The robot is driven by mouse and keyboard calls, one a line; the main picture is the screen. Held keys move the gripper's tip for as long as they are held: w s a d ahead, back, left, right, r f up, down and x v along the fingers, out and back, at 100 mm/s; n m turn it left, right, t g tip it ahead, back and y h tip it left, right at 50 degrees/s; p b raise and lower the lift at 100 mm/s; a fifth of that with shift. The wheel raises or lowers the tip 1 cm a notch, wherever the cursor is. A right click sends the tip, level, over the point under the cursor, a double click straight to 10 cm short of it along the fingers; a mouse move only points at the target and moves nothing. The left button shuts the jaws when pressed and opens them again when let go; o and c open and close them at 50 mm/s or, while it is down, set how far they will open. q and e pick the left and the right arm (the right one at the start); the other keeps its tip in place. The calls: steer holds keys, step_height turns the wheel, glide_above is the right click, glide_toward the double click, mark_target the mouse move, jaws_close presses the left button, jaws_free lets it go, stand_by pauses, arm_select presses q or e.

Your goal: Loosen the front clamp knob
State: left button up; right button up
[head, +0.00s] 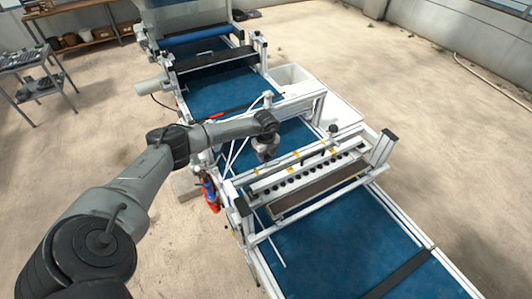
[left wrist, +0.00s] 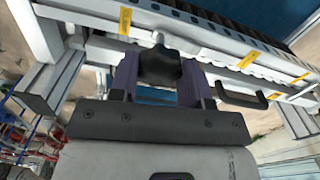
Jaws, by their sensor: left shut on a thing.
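The black clamp knob (left wrist: 160,66) shows in the left wrist view, between the two fingers of my left gripper (left wrist: 160,80). The fingers are shut on the knob, close to a white aluminium rail (left wrist: 90,15) with yellow labels. In the head view my left gripper (head: 266,153) reaches the seeder's cross frame from the left and hides the knob it holds. Another dark knob (head: 332,129) stands on a stem farther right on the frame. My right gripper is in neither view.
The seeder's crossbar with black nozzles (head: 305,172) lies right of my gripper, over the blue belt (head: 330,245). White bins (head: 335,108) stand behind. A black handle (left wrist: 240,97) sits on the rail right of the fingers. Red and blue fittings (head: 209,190) hang at the frame's left side.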

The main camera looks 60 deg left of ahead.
arm_select(q)
steer(key=shift+r+n, duration=0.1)
steer(key=shift+n, duration=0.5)
steer(key=o, duration=0.9)
steer(key=shift+r+b, duration=1.35)
steer(key=shift+r, duration=5.5)
